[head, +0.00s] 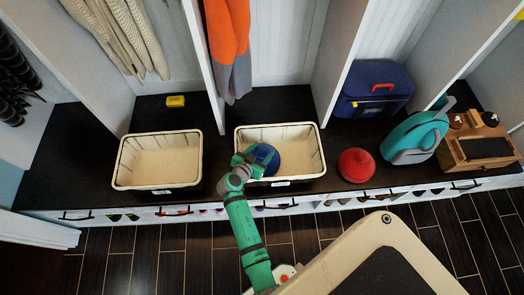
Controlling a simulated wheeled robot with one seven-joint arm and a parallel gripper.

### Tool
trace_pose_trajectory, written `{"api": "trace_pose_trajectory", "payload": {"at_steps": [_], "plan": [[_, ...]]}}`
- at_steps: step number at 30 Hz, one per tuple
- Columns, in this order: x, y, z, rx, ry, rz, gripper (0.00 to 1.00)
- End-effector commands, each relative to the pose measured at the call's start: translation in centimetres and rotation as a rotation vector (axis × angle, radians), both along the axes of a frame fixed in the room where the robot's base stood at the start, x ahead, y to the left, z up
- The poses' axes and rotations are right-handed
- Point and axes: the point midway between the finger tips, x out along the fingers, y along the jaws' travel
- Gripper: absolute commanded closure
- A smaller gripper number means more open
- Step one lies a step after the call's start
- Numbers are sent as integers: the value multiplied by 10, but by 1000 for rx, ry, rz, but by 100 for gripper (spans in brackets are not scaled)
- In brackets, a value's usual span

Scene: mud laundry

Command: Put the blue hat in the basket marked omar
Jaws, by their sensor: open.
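The blue hat (266,157) is inside the right of two cream baskets (311,150), toward its left side. My gripper (248,158) is over that basket's left part, at the hat's left side, and it is open. The gripper hides part of the hat, and I cannot tell whether the fingers touch it. The left basket (126,164) looks empty. Each basket has a small white tag on its front, too small to read, so I cannot tell which is marked omar.
A red hat (356,165) sits on the dark bench right of the baskets. Beyond it are a teal backpack (414,138), a wooden box (481,146) and a dark blue bag (374,88). A yellow item (175,101) lies behind the left basket. White dividers separate the cubbies.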

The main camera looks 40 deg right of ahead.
Motion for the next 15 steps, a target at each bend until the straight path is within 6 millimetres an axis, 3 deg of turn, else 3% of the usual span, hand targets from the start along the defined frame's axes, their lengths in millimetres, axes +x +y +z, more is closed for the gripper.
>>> {"api": "trace_pose_trajectory", "payload": {"at_steps": [5, 15], "plan": [[-3, 8, 6, -1, 0, 2, 46], [-27, 60, 37, 1, -1, 4, 46]]}}
